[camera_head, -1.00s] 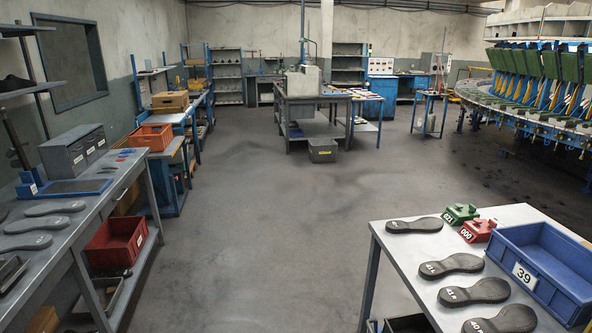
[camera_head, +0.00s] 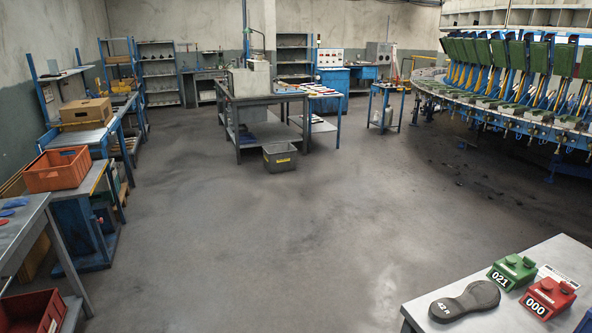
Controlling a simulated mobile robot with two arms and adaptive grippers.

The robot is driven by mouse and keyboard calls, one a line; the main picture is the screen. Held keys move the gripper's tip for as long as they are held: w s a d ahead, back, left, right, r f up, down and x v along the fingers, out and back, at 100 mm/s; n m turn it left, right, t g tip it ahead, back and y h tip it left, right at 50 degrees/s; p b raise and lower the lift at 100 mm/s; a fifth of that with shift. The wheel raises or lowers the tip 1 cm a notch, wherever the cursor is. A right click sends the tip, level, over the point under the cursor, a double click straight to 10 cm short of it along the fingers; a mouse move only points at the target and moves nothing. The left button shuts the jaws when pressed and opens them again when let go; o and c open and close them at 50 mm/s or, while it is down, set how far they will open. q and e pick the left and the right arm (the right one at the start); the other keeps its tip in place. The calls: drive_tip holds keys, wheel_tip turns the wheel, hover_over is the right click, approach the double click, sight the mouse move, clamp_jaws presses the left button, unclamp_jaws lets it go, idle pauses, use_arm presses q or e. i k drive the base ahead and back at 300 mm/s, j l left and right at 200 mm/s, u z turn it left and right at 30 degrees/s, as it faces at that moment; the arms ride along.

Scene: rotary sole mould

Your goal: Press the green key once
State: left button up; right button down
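A green block (camera_head: 512,272) marked 021 sits on the grey table (camera_head: 420,306) at the lower right, with raised green parts on its top. Which of these parts is a key is too small to tell. A red block (camera_head: 548,298) marked 000 sits to its right and nearer to me, with similar raised parts. Neither of my grippers shows in the head view.
A black sole (camera_head: 465,301) marked 42 lies left of the blocks. A blue bin (camera_head: 585,323) is cut off at the lower right corner. Open floor (camera_head: 270,230) lies ahead. Benches line the left, and a round machine (camera_head: 500,110) stands at the right.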

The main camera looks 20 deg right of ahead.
sight(511, 260)
drive_tip(key=i+z, duration=0.85)
drive_tip(key=i+j+z, duration=0.2)
drive_tip(key=z, duration=0.25)
drive_tip(key=i+z, duration=0.4)
drive_tip(key=i+j+z, duration=0.15)
drive_tip(key=z, duration=0.2)
